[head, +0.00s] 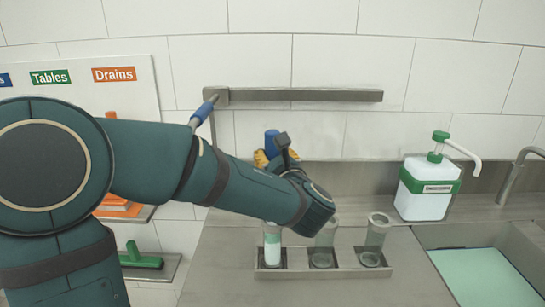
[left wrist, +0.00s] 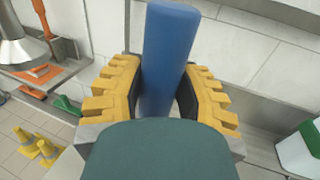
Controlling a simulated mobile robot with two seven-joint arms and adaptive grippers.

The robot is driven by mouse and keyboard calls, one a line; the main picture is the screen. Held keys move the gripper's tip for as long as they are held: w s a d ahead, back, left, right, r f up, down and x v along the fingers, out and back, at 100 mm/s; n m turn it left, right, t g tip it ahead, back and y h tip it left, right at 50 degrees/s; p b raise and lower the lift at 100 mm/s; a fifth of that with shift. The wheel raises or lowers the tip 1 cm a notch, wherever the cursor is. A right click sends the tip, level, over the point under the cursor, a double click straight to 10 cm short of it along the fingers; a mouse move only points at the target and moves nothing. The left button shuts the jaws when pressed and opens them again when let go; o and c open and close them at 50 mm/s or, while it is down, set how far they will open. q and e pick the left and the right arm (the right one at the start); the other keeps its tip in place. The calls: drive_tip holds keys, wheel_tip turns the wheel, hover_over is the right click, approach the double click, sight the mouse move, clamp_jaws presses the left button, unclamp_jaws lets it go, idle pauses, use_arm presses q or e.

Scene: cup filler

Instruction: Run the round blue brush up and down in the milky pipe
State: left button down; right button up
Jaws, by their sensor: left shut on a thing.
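My left gripper (head: 262,158) has yellow fingers and is shut on the blue handle (head: 271,143) of a brush. The blue handle stands upright between the yellow fingers in the left wrist view (left wrist: 168,60). The brush's lower end is hidden behind my arm and wrist. Three clear pipes stand in a metal holder. The left pipe (head: 272,247) looks whitish and milky inside; my wrist is just above it. The middle pipe (head: 323,247) and right pipe (head: 375,240) look clear. I cannot tell whether the brush is inside a pipe. My right gripper is not in view.
A metal rail (head: 300,95) runs along the tiled wall, with another blue-handled tool (head: 204,110) at its left end. A white soap bottle (head: 428,188) stands at the right by a sink (head: 480,275). The steel counter (head: 320,290) is clear in front of the holder.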

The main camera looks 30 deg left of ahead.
use_arm(q)
wheel_tip(320, 180, down, 5)
drive_tip(key=b, duration=0.4)
drive_tip(key=shift+f+b, duration=0.6)
drive_tip(key=shift+f, duration=0.8)
drive_tip(key=shift+r, duration=0.1)
wheel_tip(320, 180, up, 9)
drive_tip(key=p, duration=0.6)
drive_tip(key=shift+f+p, duration=0.2)
drive_tip(key=shift+p, duration=0.1)
drive_tip(key=shift+f, duration=0.2)
